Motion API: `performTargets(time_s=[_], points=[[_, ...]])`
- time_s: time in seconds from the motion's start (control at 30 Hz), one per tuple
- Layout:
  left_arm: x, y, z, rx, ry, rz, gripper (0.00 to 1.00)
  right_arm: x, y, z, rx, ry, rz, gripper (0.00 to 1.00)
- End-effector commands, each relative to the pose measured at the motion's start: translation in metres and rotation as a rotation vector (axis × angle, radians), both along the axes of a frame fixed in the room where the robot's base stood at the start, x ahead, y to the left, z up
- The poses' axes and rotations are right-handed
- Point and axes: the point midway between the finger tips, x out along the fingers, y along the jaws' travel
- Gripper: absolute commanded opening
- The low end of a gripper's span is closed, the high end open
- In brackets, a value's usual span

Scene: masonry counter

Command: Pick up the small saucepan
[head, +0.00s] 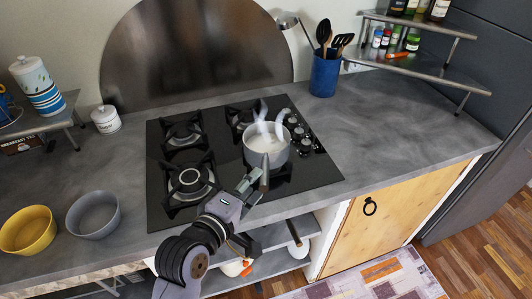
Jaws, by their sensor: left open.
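The small saucepan (254,156) is a grey metal pot on the right side of the black gas hob (315,179). It has a pale content, with whitish steam-like shapes above it. Its handle points toward the front edge of the counter. My left gripper (254,183) is open, in front of the pan and beside its handle. It partly overlaps the handle in the picture, so I cannot tell whether they touch. My right gripper is not in view.
A blue utensil holder (324,76) stands behind the hob to the right. A yellow bowl (28,232) and a grey bowl (93,215) sit at the left. The counter right of the hob (400,130) is clear. Control knobs (300,134) lie right of the pan.

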Motion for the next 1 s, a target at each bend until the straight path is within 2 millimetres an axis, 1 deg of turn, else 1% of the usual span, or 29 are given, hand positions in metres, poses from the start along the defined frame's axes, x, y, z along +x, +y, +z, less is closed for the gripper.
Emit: performTargets(time_s=[0.03, 0.1, 0.37, 0.57, 0.7, 0.8, 1.0], points=[[0.008, -0.004, 0.000, -0.001, -0.001, -0.001, 0.41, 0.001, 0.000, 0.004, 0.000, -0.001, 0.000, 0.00], [0.015, -0.008, -0.003, 0.000, 0.000, -0.001, 0.41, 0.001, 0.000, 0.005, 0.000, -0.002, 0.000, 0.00], [0.030, -0.014, -0.008, 0.002, -0.001, -0.001, 0.41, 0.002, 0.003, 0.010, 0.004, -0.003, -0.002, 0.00], [0.055, -0.023, -0.012, 0.002, -0.001, -0.001, 0.41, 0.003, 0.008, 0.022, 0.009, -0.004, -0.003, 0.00], [0.067, -0.030, -0.018, 0.001, 0.000, -0.001, 0.41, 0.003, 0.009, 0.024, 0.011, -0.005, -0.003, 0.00], [0.071, -0.032, -0.021, 0.001, 0.000, -0.001, 0.41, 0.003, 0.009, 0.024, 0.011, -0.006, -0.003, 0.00], [0.071, -0.032, -0.021, 0.001, 0.000, 0.000, 0.41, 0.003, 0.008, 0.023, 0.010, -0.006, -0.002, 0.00]])
